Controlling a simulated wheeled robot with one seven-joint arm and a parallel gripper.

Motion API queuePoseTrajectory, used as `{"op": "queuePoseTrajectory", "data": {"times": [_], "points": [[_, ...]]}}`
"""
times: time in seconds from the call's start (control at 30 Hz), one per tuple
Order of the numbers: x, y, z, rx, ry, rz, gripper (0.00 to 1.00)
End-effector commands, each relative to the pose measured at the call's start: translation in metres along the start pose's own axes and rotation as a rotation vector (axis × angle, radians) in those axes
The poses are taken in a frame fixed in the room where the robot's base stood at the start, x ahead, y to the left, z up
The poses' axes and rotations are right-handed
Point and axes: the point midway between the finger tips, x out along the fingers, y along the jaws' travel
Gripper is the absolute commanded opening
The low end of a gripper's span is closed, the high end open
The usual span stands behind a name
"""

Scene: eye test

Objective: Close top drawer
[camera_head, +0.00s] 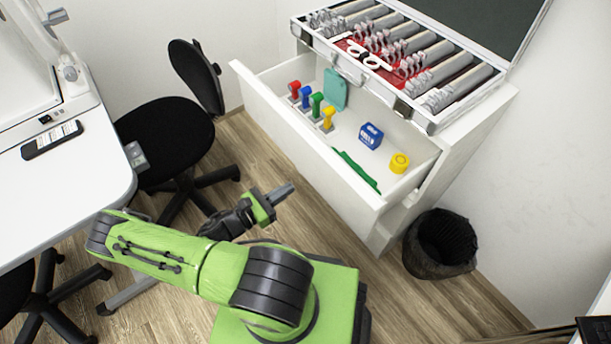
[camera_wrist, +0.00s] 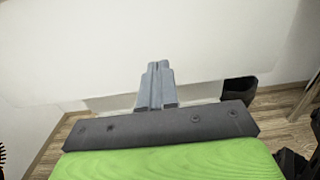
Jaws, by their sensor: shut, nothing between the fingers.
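The white top drawer (camera_head: 310,148) is pulled out from the white cabinet (camera_head: 464,142). It holds several coloured stamps, a teal flat piece, a blue box, a yellow round item and a green strip. My gripper (camera_head: 285,190) is in front of the drawer's front panel and to its left, apart from it in the head view, with its fingers together and empty. In the wrist view the shut fingers (camera_wrist: 157,68) point toward a broad white surface (camera_wrist: 150,40), which looks like the drawer front. Whether they touch it cannot be told.
An open case of lenses (camera_head: 400,55) stands on the cabinet. A black bin (camera_head: 440,245) is at the cabinet's right. A black chair (camera_head: 165,135) and a white desk (camera_head: 60,185) are on the left. Wood floor is free between chair and drawer.

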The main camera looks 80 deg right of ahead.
Motion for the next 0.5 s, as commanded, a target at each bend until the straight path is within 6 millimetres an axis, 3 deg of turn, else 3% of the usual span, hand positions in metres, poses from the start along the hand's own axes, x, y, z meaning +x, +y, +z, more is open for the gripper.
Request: {"op": "queuePoseTrajectory", "data": {"times": [0.3,0.5], "points": [[0.066,-0.001,-0.001,0.0,-0.001,-0.003,0.0],[0.081,0.0,-0.001,0.001,0.001,0.0,0.0]]}}
